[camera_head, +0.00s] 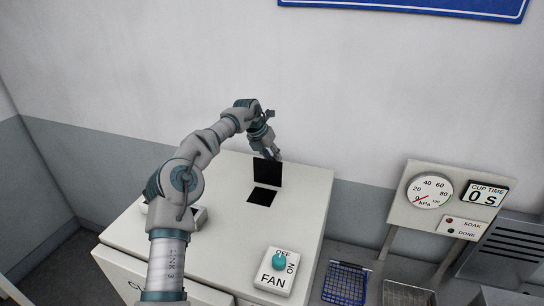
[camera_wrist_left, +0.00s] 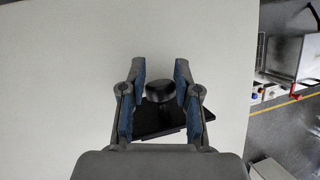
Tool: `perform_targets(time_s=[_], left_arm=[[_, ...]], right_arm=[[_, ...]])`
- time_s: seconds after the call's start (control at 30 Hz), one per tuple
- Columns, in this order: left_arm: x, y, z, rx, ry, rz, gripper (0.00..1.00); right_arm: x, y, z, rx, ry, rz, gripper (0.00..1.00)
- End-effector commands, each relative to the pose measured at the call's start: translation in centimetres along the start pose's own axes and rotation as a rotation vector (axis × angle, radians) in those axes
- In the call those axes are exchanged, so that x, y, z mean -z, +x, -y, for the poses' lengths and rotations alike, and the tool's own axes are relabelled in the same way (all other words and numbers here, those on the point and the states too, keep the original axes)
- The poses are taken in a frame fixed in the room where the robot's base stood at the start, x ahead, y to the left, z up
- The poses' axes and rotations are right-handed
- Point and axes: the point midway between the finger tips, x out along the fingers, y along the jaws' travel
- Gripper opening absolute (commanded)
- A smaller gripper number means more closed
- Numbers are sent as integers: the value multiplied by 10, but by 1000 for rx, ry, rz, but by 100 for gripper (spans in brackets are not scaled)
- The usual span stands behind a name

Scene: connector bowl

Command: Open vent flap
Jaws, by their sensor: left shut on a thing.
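The black vent flap (camera_head: 267,172) stands raised, nearly upright, at the back of a dark square opening (camera_head: 261,196) in the white cabinet top (camera_head: 225,190). My left gripper (camera_head: 274,155) is at the flap's upper edge, with its arm reaching over from the left. In the left wrist view, the blue-padded fingers of the gripper (camera_wrist_left: 161,78) stand either side of a round black knob (camera_wrist_left: 160,91) and are shut on it. Dark flap or opening (camera_wrist_left: 155,124) shows below the knob, partly hidden by the gripper. My right gripper is not in view.
A FAN switch (camera_head: 275,272) with a teal knob sits at the cabinet's front right. A gauge panel (camera_head: 437,209) reading CUP TIME 0 s stands to the right. A blue wire basket (camera_head: 345,284) is below it. The wall is close behind the flap.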

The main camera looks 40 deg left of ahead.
Motion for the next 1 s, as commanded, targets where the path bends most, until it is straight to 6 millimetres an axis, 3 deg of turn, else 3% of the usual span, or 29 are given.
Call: perform_targets(time_s=[0.17, 0.2, 0.3, 0.67, 0.77, 1.0], left_arm=[[6, 8, -3, -5, 1, -21, 0], [6, 8, -3, -5, 1, -22, 34], [6, 8, -3, -5, 0, -21, 57], [3, -3, 0, -3, 1, -8, 57], [2, -16, 0, -3, 1, -5, 57], [0, -69, -2, -3, 0, -6, 57]], right_arm=[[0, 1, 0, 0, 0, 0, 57], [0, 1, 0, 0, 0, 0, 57], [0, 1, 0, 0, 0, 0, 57], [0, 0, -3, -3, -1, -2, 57], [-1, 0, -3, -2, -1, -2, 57], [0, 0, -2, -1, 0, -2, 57]])
